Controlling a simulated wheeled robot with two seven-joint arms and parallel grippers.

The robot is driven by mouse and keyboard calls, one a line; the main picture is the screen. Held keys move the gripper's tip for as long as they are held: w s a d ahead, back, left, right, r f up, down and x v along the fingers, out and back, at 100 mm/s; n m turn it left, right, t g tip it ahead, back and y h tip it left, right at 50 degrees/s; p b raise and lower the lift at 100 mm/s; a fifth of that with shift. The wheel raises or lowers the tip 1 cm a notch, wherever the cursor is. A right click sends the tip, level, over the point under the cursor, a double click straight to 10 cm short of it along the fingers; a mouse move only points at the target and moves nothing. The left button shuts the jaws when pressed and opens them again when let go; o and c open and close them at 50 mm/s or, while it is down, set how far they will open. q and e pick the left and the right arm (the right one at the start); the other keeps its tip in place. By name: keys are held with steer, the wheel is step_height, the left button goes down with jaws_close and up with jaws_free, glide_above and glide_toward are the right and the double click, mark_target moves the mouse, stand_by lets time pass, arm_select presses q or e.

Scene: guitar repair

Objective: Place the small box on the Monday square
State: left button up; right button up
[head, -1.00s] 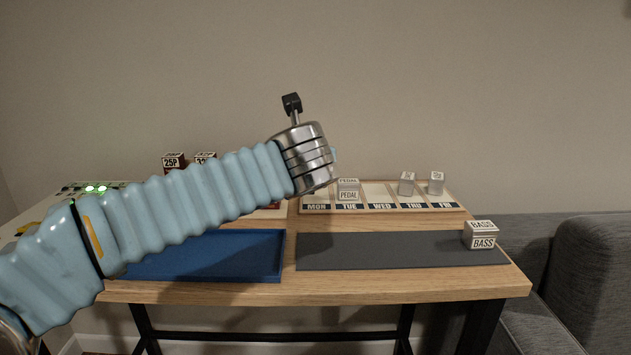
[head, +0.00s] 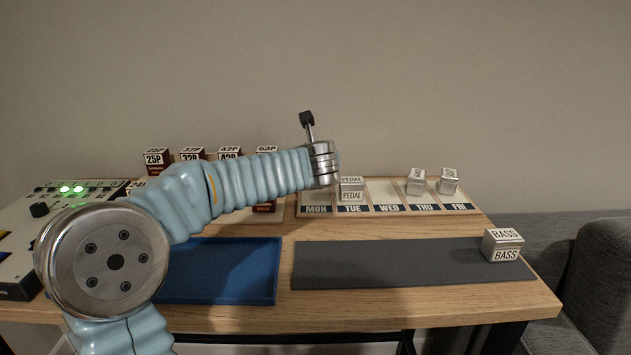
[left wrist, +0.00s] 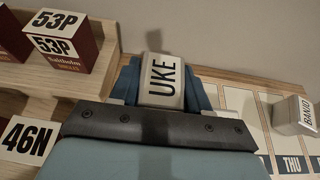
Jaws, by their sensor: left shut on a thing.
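My left gripper (left wrist: 160,85) is shut on a small silver box (left wrist: 160,80) with a white face reading UKE; a blue finger shows on each side. In the head view my wrist hides the fingers and the box. The weekday board (head: 440,210) lies at the back of the table. Its Monday square, above the MON label (head: 316,209), is at the left end, partly hidden behind my wrist. The wrist is in front of and above that end; I cannot tell the box's height over the board. My right gripper is in neither view.
A PEDAL box (head: 351,189) stands on Tuesday, close to my wrist. Small boxes stand on Thursday (head: 415,182) and Friday (head: 448,181); Wednesday is empty. A BASS box (head: 503,245) sits on the grey mat (head: 400,265). A blue tray (head: 235,270) and labelled boxes (head: 158,162) are left.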

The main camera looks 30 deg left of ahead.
mark_target(316, 191)
arm_select(q)
steer(key=shift+w+a+f, duration=0.1)
steer(key=shift+w+f, duration=0.1)
steer(key=shift+f, duration=0.1)
steer(key=f, duration=0.1)
steer(key=f+b, duration=0.1)
steer(key=f, duration=0.1)
steer(key=shift+w+a+f, duration=0.15)
steer(key=shift+w+f, duration=0.1)
steer(key=shift+w, duration=0.15)
steer(key=shift+f, duration=0.2)
steer(key=shift+f, duration=0.2)
steer(key=o, duration=1.1)
steer(key=shift+r, duration=0.1)
